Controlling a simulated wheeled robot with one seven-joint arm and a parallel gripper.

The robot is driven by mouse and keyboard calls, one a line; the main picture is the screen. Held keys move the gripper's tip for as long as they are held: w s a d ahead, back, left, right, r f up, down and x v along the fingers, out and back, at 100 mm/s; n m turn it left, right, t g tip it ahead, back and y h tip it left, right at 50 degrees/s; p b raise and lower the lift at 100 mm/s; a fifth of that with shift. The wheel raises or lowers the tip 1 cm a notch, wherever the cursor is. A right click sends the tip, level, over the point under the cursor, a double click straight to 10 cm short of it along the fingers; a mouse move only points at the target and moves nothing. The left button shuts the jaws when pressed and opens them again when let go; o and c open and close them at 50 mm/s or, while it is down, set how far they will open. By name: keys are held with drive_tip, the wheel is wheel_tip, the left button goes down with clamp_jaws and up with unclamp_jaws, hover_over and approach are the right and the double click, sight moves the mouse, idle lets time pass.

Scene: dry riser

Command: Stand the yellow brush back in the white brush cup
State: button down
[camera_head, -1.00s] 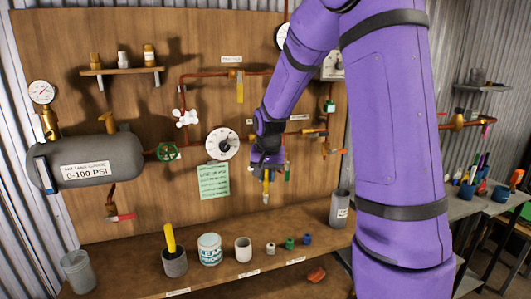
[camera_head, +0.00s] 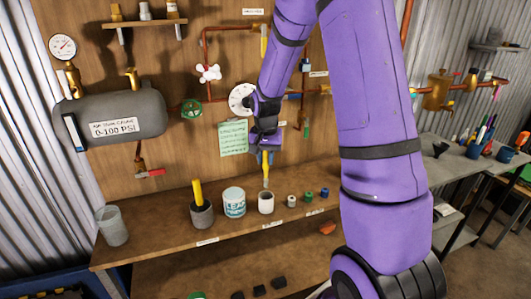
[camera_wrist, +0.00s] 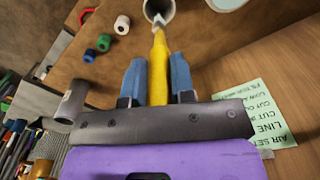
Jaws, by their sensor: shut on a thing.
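The yellow brush (camera_head: 266,170) hangs almost upright from my gripper (camera_head: 265,152), its pale tip pointing down. In the wrist view my gripper (camera_wrist: 155,78) has its two blue fingers shut on either side of the yellow handle (camera_wrist: 158,72). The white brush cup (camera_head: 266,204) stands on the bench just below the brush. In the wrist view the cup's rim (camera_wrist: 171,19) shows at the top edge, and the brush tip overlaps its mouth. I cannot tell whether the tip is inside the mouth or just above it.
A dark grey cup (camera_head: 202,216) with a yellow stick and a white-teal tin (camera_head: 234,203) stand left of the cup. Several small fittings (camera_head: 308,196) stand to its right. A green note (camera_head: 233,138) and pipework are on the board behind. A grey cup (camera_head: 112,226) is far left.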

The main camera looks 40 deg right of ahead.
sight(266, 177)
drive_tip(key=shift+f, duration=4.65)
drive_tip(key=c, duration=0.9)
unclamp_jaws()
wheel_tip(266, 177, up, 10)
drive_tip(key=shift+r, duration=0.35)
